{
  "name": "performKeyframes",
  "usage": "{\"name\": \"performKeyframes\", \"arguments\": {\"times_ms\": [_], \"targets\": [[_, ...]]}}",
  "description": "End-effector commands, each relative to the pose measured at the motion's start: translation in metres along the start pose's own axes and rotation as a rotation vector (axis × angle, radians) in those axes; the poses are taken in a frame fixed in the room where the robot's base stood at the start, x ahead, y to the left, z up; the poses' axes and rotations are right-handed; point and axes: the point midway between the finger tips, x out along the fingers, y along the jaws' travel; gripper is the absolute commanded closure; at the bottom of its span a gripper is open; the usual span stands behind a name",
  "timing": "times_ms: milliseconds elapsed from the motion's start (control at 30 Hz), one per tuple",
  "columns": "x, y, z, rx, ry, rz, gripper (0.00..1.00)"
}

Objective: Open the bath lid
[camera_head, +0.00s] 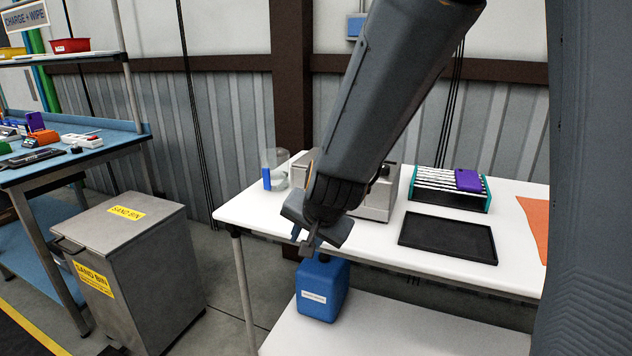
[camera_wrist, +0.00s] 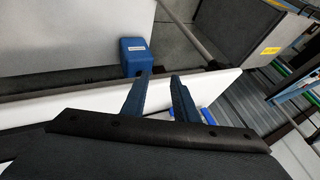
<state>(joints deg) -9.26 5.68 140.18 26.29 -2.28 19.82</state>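A grey metal box (camera_head: 378,200), which looks like the bath, stands on the white table (camera_head: 262,212) behind my arm. My arm covers much of it, and I cannot tell the state of its lid. My gripper (camera_head: 307,246) points down at the table's front edge, in front of and left of the box, apart from it. In the wrist view my gripper (camera_wrist: 160,77) shows two dark fingers spread apart with nothing between them but the table edge behind. The box cannot be made out in the wrist view.
A blue jug (camera_head: 322,290) stands on the lower shelf, below my gripper. A clear container (camera_head: 277,160) with a blue item (camera_head: 266,179) is at the back left. A black tray (camera_head: 448,238) and a rack (camera_head: 440,188) with a purple item (camera_head: 468,180) are right. A sand bin (camera_head: 135,265) stands left.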

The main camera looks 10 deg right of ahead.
Motion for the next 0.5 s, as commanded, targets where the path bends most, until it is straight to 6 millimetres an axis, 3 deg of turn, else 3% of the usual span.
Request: {"name": "performKeyframes", "arguments": {"times_ms": [33, 100, 200, 300, 500], "targets": [[0.014, -0.023, -0.016, 0.113, 0.09, -0.05, 0.73], [0.022, -0.048, -0.043, 0.291, 0.221, -0.117, 0.73], [0.023, -0.07, -0.079, 0.542, 0.405, -0.207, 0.73], [0.017, -0.077, -0.105, 0.763, 0.574, -0.282, 0.73], [-0.004, -0.07, -0.126, 1.053, 0.82, -0.377, 0.73]]}}
